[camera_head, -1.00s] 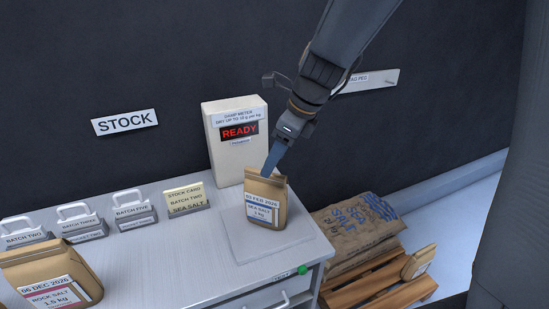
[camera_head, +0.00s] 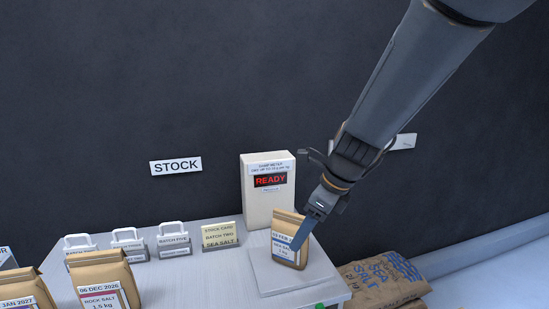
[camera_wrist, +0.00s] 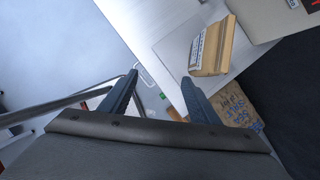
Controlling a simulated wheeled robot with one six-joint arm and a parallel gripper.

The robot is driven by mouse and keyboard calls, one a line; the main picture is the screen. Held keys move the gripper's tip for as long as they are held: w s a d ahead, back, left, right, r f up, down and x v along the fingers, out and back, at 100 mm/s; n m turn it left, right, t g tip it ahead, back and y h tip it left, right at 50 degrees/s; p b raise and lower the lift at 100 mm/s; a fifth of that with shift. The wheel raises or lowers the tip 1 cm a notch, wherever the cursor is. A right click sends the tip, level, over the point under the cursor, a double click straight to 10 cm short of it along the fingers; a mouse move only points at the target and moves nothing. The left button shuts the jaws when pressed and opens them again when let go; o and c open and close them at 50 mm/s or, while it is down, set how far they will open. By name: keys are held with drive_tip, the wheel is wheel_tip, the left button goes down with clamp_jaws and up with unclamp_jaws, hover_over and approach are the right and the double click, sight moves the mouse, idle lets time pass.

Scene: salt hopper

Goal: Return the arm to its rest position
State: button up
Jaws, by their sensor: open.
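My gripper (camera_head: 302,237) hangs from the arm at the right in the head view. In that view its blue finger overlaps the front of a small brown sea salt bag (camera_head: 287,232). In the wrist view my gripper (camera_wrist: 160,92) has its two fingers spread apart with nothing between them. There the salt bag (camera_wrist: 212,48) stands clear of the fingers, beyond the right one. The bag is upright on a pale square plate (camera_head: 266,278) in front of the damp meter (camera_head: 268,215), which reads READY.
Rock salt bags (camera_head: 102,285) stand at the front left of the counter (camera_head: 185,285). Several batch blocks (camera_head: 129,246) and a stock card (camera_head: 220,236) stand near the wall. A large sea salt sack (camera_head: 375,278) lies at the lower right.

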drive_tip(key=s+d+f+n+h, duration=0.2)
drive_tip(key=s+d+n, duration=0.4)
drive_tip(key=n, duration=0.6)
drive_tip(key=s+d+f+n+h, duration=0.1)
drive_tip(key=s+d+f+n, duration=0.4)
drive_tip(key=s+n, duration=0.3)
drive_tip(key=shift+d+n+g+h, duration=0.4)
drive_tip(key=shift+d+n, duration=0.1)
drive_tip(key=shift+n, duration=1.4)
drive_tip(key=shift+f, duration=0.1)
